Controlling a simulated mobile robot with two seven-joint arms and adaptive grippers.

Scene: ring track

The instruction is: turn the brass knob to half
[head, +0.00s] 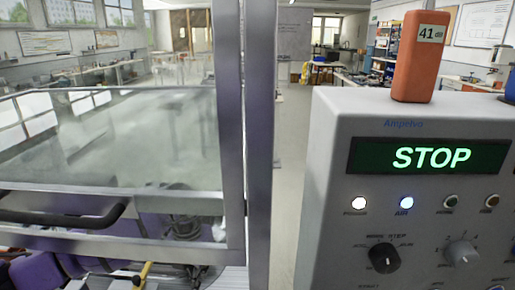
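No knob in view is clearly brass-coloured. On the grey control panel (335,150) at the right, a black knob (384,258) sits on a dial marked with a step scale. To its right is a silver-grey knob (461,253) with a small numbered scale. The panel's lower part is cut off by the bottom edge, so any controls lower down are hidden. The green display (428,157) reads STOP. Neither of my grippers can be made out in the view.
An orange block (419,55) labelled 41 stands on the panel. A framed glass door (110,140) with a black handle (62,217) fills the left. Open floor shows behind.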

